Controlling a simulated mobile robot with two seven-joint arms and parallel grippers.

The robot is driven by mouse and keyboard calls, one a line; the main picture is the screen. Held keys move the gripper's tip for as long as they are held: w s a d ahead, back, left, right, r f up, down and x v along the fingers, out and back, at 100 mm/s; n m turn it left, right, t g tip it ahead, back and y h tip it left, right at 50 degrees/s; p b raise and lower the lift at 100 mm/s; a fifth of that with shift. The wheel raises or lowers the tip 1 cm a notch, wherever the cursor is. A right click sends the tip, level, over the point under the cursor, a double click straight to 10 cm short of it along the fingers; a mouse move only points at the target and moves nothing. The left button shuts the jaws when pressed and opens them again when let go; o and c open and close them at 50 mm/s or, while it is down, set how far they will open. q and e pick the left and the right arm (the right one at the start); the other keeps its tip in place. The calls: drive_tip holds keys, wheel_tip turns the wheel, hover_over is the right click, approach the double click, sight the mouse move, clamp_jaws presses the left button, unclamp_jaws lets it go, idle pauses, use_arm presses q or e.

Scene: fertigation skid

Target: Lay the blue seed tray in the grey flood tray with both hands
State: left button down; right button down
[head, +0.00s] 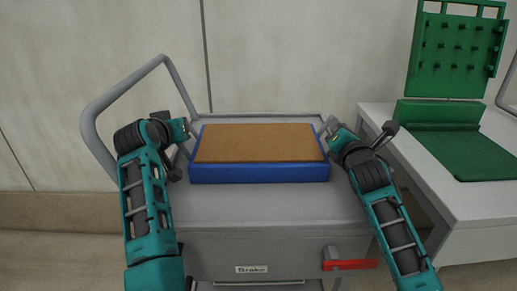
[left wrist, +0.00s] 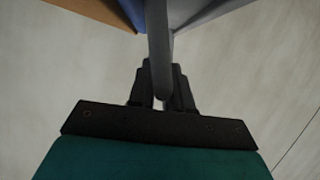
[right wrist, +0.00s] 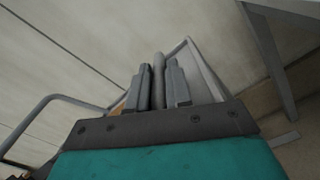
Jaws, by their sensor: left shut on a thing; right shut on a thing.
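The blue seed tray (head: 260,173), filled with brown soil, is level over the middle of the grey cart top. I cannot tell whether it rests on the cart or is just above it. My left gripper (head: 188,128) is at its left end, shut on a grey bar-like handle (left wrist: 159,45). My right gripper (head: 330,127) is at its right end, shut on a similar grey handle (right wrist: 158,75). A corner of the blue tray (left wrist: 131,12) shows in the left wrist view. I cannot make out a separate grey flood tray.
The grey cart (head: 270,215) has a low rim and a push rail (head: 122,92) at left. A red lever (head: 350,265) sticks out at its front. A white table (head: 465,205) at right bears a green pegboard (head: 455,50) and a green mat (head: 465,154).

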drive_tip(key=shift+a+r, duration=0.1)
idle(0.6)
